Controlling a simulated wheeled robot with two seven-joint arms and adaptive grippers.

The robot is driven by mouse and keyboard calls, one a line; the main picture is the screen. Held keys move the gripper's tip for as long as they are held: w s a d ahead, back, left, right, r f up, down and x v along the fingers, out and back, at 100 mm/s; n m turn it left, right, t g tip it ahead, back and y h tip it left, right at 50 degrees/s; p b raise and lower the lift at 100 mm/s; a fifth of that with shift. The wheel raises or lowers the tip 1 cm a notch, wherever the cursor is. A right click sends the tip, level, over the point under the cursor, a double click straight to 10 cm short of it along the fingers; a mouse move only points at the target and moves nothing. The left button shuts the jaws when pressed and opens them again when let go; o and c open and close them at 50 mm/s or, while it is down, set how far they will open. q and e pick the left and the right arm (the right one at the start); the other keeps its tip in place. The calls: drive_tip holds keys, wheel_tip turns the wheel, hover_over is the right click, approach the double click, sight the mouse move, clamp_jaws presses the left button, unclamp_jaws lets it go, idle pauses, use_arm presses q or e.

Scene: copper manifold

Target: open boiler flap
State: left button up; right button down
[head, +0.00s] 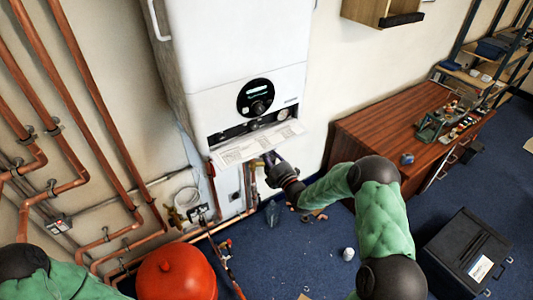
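The white boiler (237,50) hangs on the wall at the top middle, with a round dark control dial (257,97) on its front. Its flap (257,142) at the lower front is folded down and sticks out, its printed inner face showing. A dark recess with small controls (253,125) shows behind it. My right gripper (271,160) is just below the flap's front edge; whether it touches the flap I cannot tell. Its fingers are small and partly dark, so their opening is unclear. My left gripper is out of view; only part of the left arm shows at lower left.
Copper pipes (92,95) run along the left wall. A red round vessel (176,275) stands at the bottom. A wooden desk (385,125) with clutter is at right, and a black box (466,252) stands on the blue floor. Small parts lie on the floor below the boiler.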

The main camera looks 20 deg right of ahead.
drive_tip(key=shift+s+r+g+p, duration=0.15)
drive_tip(key=shift+r+g+p, duration=0.15)
drive_tip(key=shift+r+g, duration=0.3)
drive_tip(key=shift+s+r+g+p, duration=0.15)
drive_tip(key=shift+r+g+p, duration=0.2)
drive_tip(key=shift+g, duration=0.45)
drive_tip(key=c, duration=1.5)
unclamp_jaws()
drive_tip(key=s, duration=0.4)
drive_tip(key=s+d, duration=0.1)
drive_tip(key=s, duration=0.7)
drive_tip(key=shift+d+r, duration=0.35)
drive_tip(key=shift+r, duration=0.05)
